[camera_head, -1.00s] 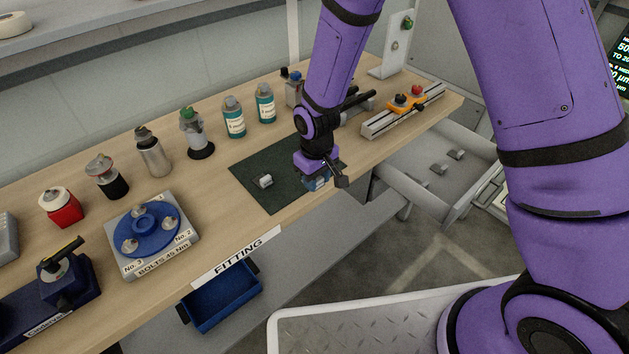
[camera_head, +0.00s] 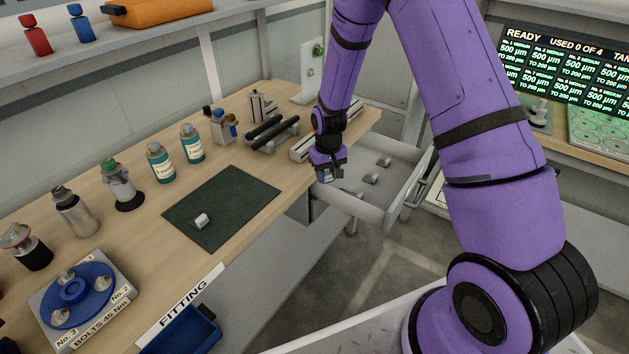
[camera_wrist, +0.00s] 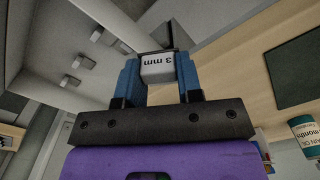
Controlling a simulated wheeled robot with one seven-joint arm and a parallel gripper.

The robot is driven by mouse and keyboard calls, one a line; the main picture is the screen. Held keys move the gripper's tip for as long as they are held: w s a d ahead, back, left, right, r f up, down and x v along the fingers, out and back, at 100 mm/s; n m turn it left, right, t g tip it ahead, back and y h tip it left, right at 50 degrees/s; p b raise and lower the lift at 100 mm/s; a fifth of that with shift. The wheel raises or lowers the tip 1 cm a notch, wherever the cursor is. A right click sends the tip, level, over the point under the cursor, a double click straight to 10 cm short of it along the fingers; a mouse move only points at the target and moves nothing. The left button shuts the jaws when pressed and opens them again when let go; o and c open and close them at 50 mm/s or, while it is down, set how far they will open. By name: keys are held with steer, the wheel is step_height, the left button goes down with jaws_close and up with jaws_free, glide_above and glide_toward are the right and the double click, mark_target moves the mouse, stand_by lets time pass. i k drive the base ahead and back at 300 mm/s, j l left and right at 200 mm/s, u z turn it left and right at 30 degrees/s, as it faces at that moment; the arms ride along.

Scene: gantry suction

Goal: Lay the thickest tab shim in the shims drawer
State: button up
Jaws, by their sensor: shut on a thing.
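My gripper (camera_head: 325,175) is shut on a tab shim (camera_wrist: 157,68), a light grey block marked "3 mm" between the blue fingers in the wrist view. In the head view my gripper hangs beside the near left edge of the open shims drawer (camera_head: 366,212), just off the bench end. The shim is mostly hidden there. Several small grey pieces (camera_head: 372,179) lie in the drawer, and they also show in the wrist view (camera_wrist: 87,62). Another small light piece (camera_head: 201,220) lies on the dark green mat (camera_head: 236,202).
The bench (camera_head: 120,200) holds several bottles, a blue bolt plate (camera_head: 75,303) and a black-barred fixture (camera_head: 272,133). A blue bin (camera_head: 185,332) hangs under the front edge. The drawer's near part has bare floor.

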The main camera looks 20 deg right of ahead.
mark_target(376, 155)
steer(key=i+l, duration=0.25)
steer(key=l, duration=0.2)
steer(key=i+l, duration=0.55)
steer(key=l, duration=0.3)
